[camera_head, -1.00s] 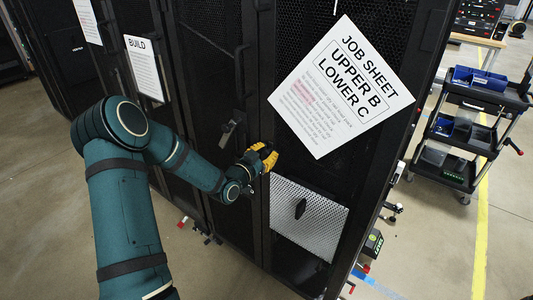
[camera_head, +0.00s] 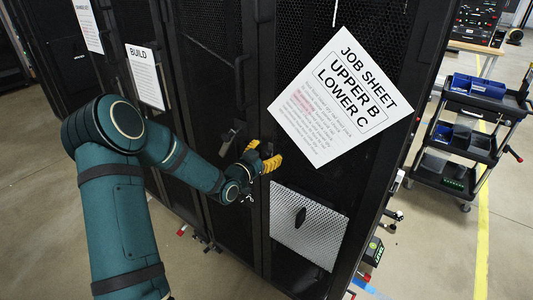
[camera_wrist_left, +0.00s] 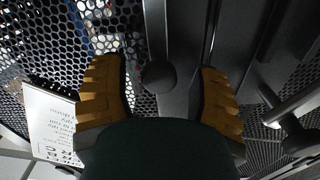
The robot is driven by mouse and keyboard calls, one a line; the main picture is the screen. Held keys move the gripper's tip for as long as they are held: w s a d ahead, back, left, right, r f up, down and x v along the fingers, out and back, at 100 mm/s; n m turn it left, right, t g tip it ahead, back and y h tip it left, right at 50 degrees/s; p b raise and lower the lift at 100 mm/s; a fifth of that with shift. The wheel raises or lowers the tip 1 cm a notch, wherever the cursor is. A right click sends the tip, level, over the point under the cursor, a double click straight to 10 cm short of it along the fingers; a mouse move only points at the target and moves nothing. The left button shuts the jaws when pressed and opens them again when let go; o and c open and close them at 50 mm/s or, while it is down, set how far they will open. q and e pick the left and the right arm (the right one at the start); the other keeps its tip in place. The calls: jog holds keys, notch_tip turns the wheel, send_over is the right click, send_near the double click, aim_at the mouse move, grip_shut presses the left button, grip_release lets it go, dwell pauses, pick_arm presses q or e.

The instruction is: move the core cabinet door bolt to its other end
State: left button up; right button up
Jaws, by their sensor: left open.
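The core cabinet (camera_head: 300,55) is a tall black cabinet with perforated mesh doors. In the left wrist view, a dark round knob (camera_wrist_left: 157,76), seemingly that of the door bolt, stands at a grey vertical door edge. My left gripper (camera_head: 264,153), with yellow fingers, is at this door edge beside the job sheet. In the left wrist view my left gripper (camera_wrist_left: 160,74) is open, its fingers on either side of the knob with visible gaps. The bolt's ends and travel are hidden. My right gripper is not in view.
A job sheet (camera_head: 340,97) hangs on the door, right of my gripper. A pale perforated panel (camera_head: 308,233) with a black handle is below. A tool cart (camera_head: 466,146) stands at right, apart from the cabinet.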

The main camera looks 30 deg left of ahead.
pick_arm(q)
jog(key=s+a, duration=0.1)
jog(key=s, duration=1.1)
jog(key=d+f+n+g+h, duration=0.25)
jog(key=d+f+g, duration=0.45)
jog(key=d+f, duration=0.85)
jog(key=s+d+f+n+g, duration=0.2)
jog(key=s+d+f+g, duration=0.7)
jog(key=s+d, duration=0.4)
jog(key=shift+s+d+f+g, duration=0.2)
jog(key=shift+s+f+g, duration=0.1)
jog(key=shift+s+f, duration=0.75)
jog(key=shift+r+n, duration=0.2)
jog(key=shift+n, duration=0.05)
